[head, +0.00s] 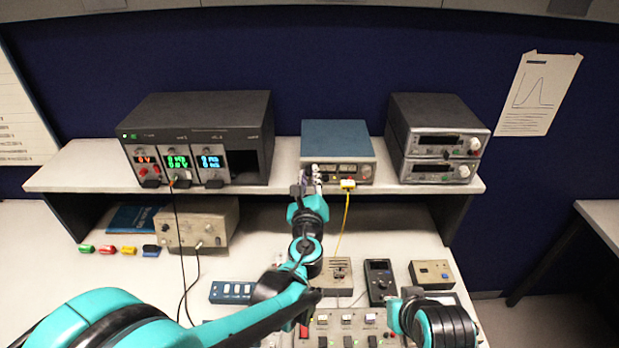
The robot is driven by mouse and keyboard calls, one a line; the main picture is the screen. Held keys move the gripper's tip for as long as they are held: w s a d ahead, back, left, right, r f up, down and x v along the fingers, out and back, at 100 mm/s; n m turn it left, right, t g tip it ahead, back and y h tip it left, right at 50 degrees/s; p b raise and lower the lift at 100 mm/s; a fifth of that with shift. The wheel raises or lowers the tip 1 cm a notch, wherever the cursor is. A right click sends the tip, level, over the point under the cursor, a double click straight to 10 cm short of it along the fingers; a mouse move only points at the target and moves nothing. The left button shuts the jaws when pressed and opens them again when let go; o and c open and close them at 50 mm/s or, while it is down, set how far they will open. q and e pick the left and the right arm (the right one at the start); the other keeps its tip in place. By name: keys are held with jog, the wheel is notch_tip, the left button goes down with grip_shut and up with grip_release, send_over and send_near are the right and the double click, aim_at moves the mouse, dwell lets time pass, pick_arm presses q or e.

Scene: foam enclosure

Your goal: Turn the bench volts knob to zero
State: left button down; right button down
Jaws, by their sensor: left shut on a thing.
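A blue-topped bench supply (337,141) stands in the middle of the shelf, with meters and controls on its front. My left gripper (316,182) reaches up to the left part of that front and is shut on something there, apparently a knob. The gripper covers what it holds, so the knob's pointer and setting cannot be read. A yellow lead (346,212) hangs from a plug at the right of the same front. Part of my right arm shows at the bottom right, but its gripper cannot be made out.
A black modular supply (200,118) with lit displays stands on the shelf at left. Two stacked grey units (438,125) stand at right. Below are a beige box (200,223), a blue switch strip (231,292), a black meter (380,280) and a switch panel (345,326). Dark leads hang at left.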

pick_arm(q)
jog(key=n+b, duration=0.1)
jog(key=n, duration=0.3)
jog(key=shift+f, duration=0.1)
jog(key=n+b, duration=0.1)
jog(key=n, duration=0.3)
jog(key=shift+n, duration=0.3)
jog(key=n, duration=0.4)
jog(key=shift+n+b, duration=0.3)
jog(key=shift+n, duration=0.1)
jog(key=shift+n+y, duration=0.3)
jog(key=shift+n, duration=1.7)
jog(key=c, duration=1.3)
grip_release()
jog(key=shift+c, duration=0.2)
jog(key=shift+s, duration=0.1)
